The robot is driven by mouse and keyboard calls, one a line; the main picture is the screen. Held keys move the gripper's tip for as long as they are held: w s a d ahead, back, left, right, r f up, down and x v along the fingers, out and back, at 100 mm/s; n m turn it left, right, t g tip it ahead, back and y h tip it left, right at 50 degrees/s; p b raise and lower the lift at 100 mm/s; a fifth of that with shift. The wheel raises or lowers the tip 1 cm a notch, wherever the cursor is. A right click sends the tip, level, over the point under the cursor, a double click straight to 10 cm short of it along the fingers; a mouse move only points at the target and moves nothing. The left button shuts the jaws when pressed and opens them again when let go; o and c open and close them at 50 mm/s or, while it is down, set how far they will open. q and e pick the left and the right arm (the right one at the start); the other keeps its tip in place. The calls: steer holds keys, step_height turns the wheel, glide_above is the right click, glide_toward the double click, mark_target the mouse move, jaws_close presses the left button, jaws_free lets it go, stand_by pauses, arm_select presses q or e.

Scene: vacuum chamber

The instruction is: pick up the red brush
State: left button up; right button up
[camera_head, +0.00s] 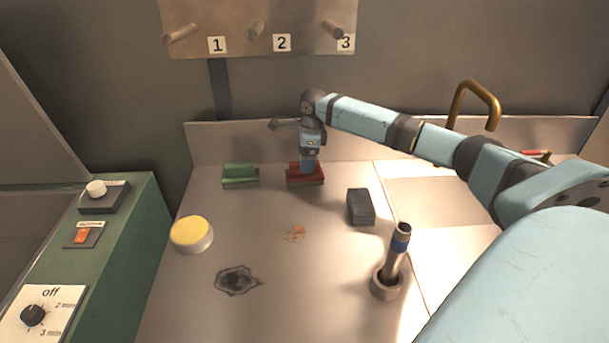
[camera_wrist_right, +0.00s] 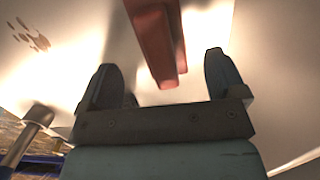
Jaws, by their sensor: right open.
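The red brush (camera_head: 305,177) lies on the pale worktop near the back wall, right of the green brush. My right gripper (camera_head: 308,165) is above it, pointing down, and hides part of its top. In the right wrist view the red brush (camera_wrist_right: 158,42) extends from the top edge to between the two dark fingers of my right gripper (camera_wrist_right: 164,76). The fingers are open, with a visible gap on either side of the brush. My left gripper is in neither view.
The green brush (camera_head: 240,175), a dark block (camera_head: 361,206), a yellow-topped round pad (camera_head: 191,234) and a standing tube (camera_head: 396,256) in a ring holder share the worktop. A green control box (camera_head: 120,225) stands left. Numbered pegs hang on a board (camera_head: 265,22) behind.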

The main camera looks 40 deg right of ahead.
mark_target(294, 178)
steer(key=f, duration=0.5)
steer(key=shift+w+a+f, duration=0.1)
steer(key=shift+w+a, duration=0.1)
steer(key=shift+a, duration=0.05)
steer(key=shift+c, duration=0.5)
steer(key=c, duration=1)
